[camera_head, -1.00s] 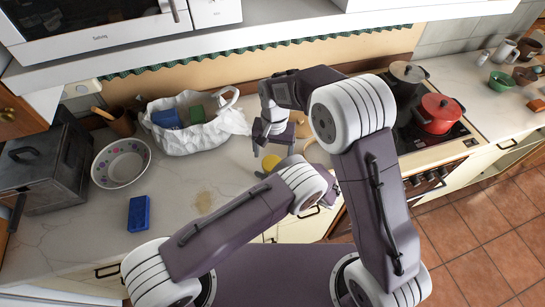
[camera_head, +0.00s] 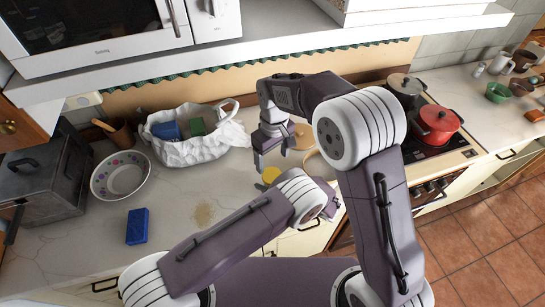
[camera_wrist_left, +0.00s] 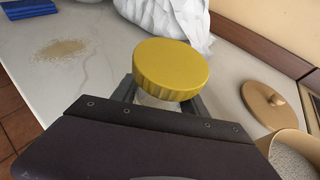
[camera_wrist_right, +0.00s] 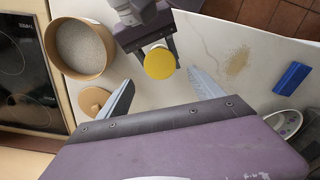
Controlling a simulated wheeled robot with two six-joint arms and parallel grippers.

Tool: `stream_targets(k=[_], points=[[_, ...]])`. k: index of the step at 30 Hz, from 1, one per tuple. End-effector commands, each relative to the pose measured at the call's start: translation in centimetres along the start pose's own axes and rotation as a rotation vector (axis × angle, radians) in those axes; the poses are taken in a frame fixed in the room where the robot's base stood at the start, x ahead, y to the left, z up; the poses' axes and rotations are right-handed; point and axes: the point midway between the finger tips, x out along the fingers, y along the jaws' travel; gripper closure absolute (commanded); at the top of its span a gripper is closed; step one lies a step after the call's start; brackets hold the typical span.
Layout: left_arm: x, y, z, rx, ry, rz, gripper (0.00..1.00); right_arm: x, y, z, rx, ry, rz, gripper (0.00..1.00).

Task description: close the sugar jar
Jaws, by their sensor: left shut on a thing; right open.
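A small jar with a ribbed yellow lid (camera_wrist_left: 172,70) is between the fingers of my left gripper (camera_wrist_left: 162,100); a bit of its pale body shows below the lid. The yellow lid also shows in the head view (camera_head: 270,175) and the right wrist view (camera_wrist_right: 160,63). I cannot tell whether it is fastened. A tan canister (camera_wrist_right: 104,62) stands open, with pale grains inside. Its likely lid, tan with a knob (camera_wrist_right: 92,101), lies on the counter beside it. My right gripper (camera_wrist_right: 162,92) is open and empty, near the yellow lid, apart from it.
A patch of spilled grains (camera_head: 204,214) and a blue sponge (camera_head: 137,226) lie on the counter (camera_head: 178,235). A patterned bowl (camera_head: 120,195) and a white bag (camera_head: 190,152) with items stand left. The hob with a red pot (camera_head: 437,121) is right.

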Motion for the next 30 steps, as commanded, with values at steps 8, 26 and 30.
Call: stream_targets(k=[8,26,30], points=[[0.0,0.0,0.0,0.0,-0.001,0.0,1.0,0.6,0.0,0.1,0.002,-0.003,-0.001,0.23],[0.0,0.0,0.0,0.0,-0.001,0.0,1.0,8.0,0.0,0.0,0.003,-0.001,0.0,0.23],[0.0,0.0,0.0,0.0,-0.001,0.0,1.0,8.1,0.0,0.0,0.003,-0.001,0.0,0.23]])
